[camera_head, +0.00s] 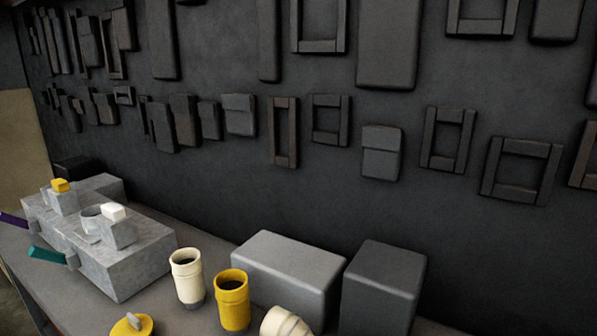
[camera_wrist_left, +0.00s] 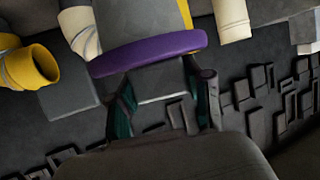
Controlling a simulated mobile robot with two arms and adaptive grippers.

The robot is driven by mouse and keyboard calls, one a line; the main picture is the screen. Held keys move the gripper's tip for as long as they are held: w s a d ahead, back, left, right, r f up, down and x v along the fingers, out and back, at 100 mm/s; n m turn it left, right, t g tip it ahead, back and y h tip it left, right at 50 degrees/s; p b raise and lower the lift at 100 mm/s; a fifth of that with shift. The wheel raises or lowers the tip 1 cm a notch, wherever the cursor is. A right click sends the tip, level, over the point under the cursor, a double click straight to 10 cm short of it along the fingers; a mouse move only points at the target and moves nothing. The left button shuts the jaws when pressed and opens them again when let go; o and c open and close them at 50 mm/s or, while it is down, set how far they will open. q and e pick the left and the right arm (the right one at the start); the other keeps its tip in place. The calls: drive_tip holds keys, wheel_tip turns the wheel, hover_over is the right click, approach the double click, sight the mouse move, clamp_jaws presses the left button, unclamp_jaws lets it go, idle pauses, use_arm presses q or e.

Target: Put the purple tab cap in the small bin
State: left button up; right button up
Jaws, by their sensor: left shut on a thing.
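The purple tab cap (camera_wrist_left: 150,52) is in the left wrist view, with its purple rim seen edge-on as a curved band. A grey block-like part (camera_wrist_left: 160,82) shows just below the rim, between the fingers. My left gripper (camera_wrist_left: 158,86) is shut on the cap, with one dark finger on each side. It is off the head view. My right gripper is in neither view. I cannot make out which thing is the small bin.
In the head view, a cream cup (camera_head: 187,280), yellow cup (camera_head: 232,302) and yellow tabbed lid (camera_head: 130,326) stand before grey boxes (camera_head: 290,265) (camera_head: 383,290). A grey block (camera_head: 130,262) with purple (camera_head: 12,219) and teal (camera_head: 46,256) levers is left. The dark wall behind carries many frames.

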use_arm(q)
drive_tip(key=s+a+n+y, duration=0.1)
drive_tip(key=s+a+r+n+y, duration=0.1)
drive_tip(key=shift+s+a, duration=0.25)
drive_tip(key=shift+a, duration=0.1)
idle(0.4)
